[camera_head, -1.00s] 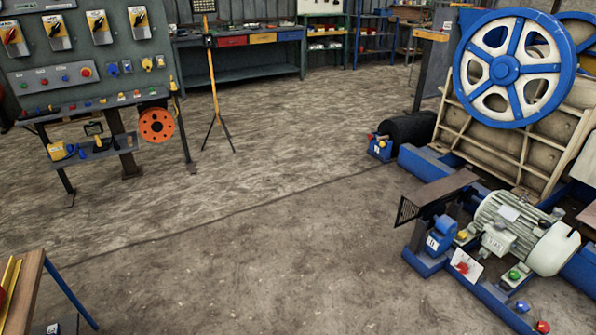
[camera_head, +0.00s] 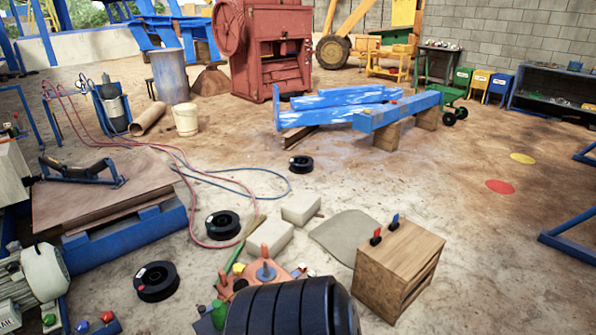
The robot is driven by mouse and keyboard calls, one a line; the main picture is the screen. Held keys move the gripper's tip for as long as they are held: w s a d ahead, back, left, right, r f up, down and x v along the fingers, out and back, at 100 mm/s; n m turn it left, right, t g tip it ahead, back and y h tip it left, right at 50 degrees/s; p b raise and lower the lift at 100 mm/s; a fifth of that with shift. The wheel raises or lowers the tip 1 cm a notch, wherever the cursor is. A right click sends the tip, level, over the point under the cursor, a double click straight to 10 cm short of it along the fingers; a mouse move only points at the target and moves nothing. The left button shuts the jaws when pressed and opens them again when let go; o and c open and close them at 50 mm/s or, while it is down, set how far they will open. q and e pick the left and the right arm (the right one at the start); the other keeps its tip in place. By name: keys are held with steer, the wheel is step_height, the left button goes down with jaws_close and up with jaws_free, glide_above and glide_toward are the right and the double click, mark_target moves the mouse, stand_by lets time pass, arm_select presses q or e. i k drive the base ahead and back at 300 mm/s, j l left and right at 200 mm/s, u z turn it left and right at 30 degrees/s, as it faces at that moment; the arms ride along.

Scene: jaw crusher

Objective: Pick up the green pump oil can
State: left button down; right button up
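A small green object (camera_head: 219,314) shows low in the head view, left of a big black ribbed cylinder (camera_head: 290,309). It may be the green pump oil can, but it is too small and partly hidden to be sure. It is beside an orange-red piece (camera_head: 285,276) with a grey-blue knob on top. Neither of my grippers is in view, so I cannot see what they hold.
A wooden box (camera_head: 400,265) with red and blue pegs stands right of the cylinder. Black reels (camera_head: 157,281), pale blocks (camera_head: 301,208) and red and blue hoses (camera_head: 182,160) lie on the floor. Blue beams (camera_head: 385,112) lie beyond. Open floor stretches right.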

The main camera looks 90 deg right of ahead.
mark_target(218, 310)
steer(key=l+z, duration=0.15)
steer(key=z, duration=2.3)
steer(key=k+l, duration=0.05)
